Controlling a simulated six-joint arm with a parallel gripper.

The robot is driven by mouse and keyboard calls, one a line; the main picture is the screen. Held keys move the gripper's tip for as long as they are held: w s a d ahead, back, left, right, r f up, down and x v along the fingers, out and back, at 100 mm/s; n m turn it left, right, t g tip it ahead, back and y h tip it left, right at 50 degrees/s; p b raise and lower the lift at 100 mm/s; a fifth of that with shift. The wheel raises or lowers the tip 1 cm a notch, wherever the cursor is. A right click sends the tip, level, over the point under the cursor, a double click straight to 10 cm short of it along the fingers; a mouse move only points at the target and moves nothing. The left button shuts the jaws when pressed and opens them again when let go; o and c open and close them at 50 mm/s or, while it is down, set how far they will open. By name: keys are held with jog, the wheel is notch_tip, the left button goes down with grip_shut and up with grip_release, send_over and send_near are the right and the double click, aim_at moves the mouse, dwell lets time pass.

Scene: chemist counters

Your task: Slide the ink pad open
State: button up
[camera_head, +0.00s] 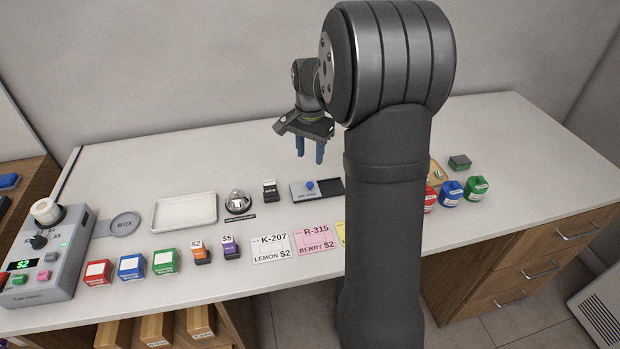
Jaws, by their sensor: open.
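The ink pad (300,194) lies on the counter, a flat grey rectangle with a blue knob (310,185) on top. A dark section (330,189) adjoins it on the right, and my arm hides what lies beyond. I cannot tell how far the lid stands open. My gripper (310,158) points down with its two blue fingers apart and nothing between them. It appears above the ink pad, with the fingertips apart from the knob.
A stamp (270,190) and a silver bell (238,203) stand left of the pad, then a white tray (184,225). Label cards, including a yellow one (341,234), lie in front. Red, blue and green containers (476,189) stand right of my arm. The far right counter (530,145) is clear.

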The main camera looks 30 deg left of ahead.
aim_at(310, 183)
notch_tip(310, 183, down, 10)
jog(key=shift+r, duration=0.1)
jog(key=shift+c, duration=0.4)
grip_shut()
